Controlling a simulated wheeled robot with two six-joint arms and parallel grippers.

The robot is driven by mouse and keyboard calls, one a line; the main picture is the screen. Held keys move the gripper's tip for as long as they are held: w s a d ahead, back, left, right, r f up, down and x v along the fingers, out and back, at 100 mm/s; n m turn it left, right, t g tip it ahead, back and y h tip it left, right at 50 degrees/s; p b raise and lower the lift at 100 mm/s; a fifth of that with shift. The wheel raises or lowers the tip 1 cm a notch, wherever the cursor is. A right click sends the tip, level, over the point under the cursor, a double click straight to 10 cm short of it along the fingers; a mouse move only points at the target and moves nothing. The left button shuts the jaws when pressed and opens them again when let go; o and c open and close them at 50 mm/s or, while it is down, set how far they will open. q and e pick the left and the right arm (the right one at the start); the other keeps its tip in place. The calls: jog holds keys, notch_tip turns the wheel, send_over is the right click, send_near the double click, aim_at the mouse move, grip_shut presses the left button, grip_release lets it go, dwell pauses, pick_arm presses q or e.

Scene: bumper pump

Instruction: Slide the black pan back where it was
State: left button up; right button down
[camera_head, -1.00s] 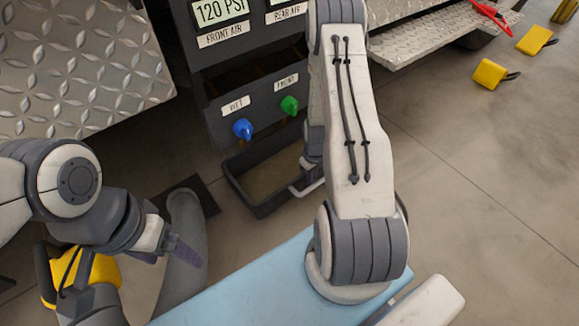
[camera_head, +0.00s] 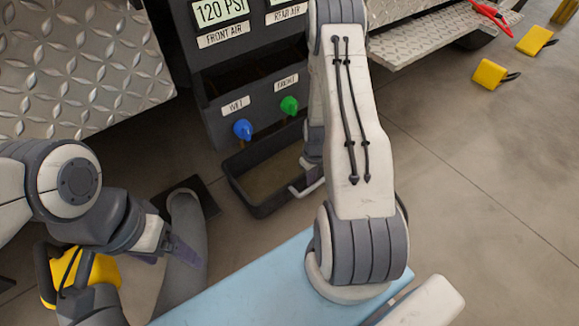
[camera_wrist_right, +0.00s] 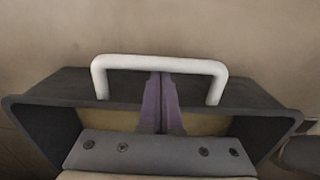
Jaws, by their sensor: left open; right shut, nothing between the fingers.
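The black pan (camera_head: 236,188) is a shallow rectangular tray on the floor under the blue and green valve knobs. Its white bar handle (camera_wrist_right: 160,63) is on one side and partly shows in the head view (camera_head: 308,188). My right gripper (camera_wrist_right: 161,78) is shut and empty, its purple fingertips at the handle bar's middle, inside the handle's span. I cannot tell whether they touch the bar. In the head view my right arm hides that gripper and part of the pan. My left gripper (camera_head: 182,252) is open and empty, left of the pan, above a grey hose.
The dark valve panel (camera_head: 255,88) stands behind the pan, with a blue knob (camera_head: 242,129) and green knob (camera_head: 289,105). A grey hose (camera_head: 186,225) stands left. A light blue surface (camera_head: 260,290) is in front. Yellow chocks (camera_head: 490,74) lie right on open floor.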

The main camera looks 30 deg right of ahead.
jog(key=shift+s, duration=0.1)
dwell(0.5)
jog(key=s+d+p, duration=0.1)
jog(key=s+p, duration=0.2)
jog(key=s, duration=1.1)
jog(key=shift+s+d, duration=0.25)
jog(key=shift+d, duration=0.05)
dwell(0.9)
jog(key=shift+w, duration=0.2)
jog(key=shift+w+p, duration=0.35)
jog(key=shift+w, duration=0.05)
notch_tip(320, 180, up, 10)
jog(key=p, duration=1)
dwell(0.3)
